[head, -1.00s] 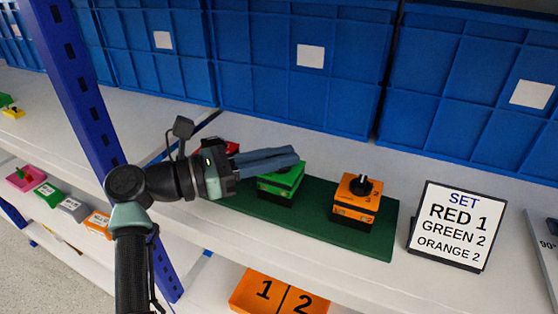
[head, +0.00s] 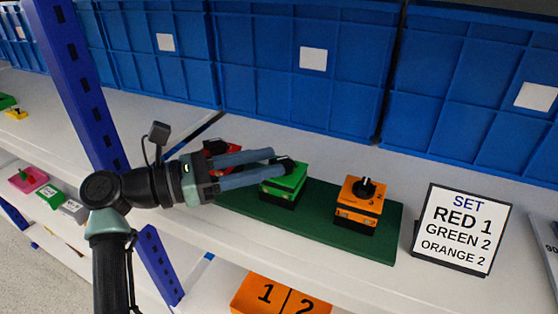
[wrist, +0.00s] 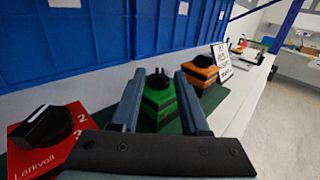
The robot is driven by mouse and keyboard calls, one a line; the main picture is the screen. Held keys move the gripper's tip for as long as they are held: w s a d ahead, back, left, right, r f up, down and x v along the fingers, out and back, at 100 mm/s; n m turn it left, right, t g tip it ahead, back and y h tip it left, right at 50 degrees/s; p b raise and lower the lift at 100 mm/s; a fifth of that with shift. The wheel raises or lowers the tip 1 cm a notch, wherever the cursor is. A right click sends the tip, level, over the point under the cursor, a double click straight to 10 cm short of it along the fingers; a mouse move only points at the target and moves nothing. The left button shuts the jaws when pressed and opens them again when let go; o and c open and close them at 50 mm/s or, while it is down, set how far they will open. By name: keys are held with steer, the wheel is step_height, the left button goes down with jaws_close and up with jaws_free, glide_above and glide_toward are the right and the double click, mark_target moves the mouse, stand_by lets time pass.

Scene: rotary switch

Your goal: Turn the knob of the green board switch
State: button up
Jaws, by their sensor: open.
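The green switch (head: 284,187) stands in the middle of a dark green board (head: 318,226) on the shelf. Its black knob (wrist: 158,79) shows between my two fingers in the wrist view; in the head view it is partly behind a fingertip. My gripper (head: 277,161) is open, its fingers pointing right toward the green switch. The fingertips are close to the knob; I cannot tell whether they touch it. The wrist view also shows the open fingers (wrist: 160,76) on either side of the green switch, with nothing held.
A red switch (wrist: 45,130) is at the left, partly hidden by my gripper. An orange switch (head: 361,201) is at the right. A sign (head: 462,229) reads "SET RED 1, GREEN 2, ORANGE 2". Blue bins (head: 290,90) line the back; a blue post (head: 80,80) is left.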

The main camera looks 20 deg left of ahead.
steer(key=b+v, duration=0.1)
steer(key=v, duration=0.8)
steer(key=shift+s+a, duration=0.2)
steer(key=shift+s, duration=0.05)
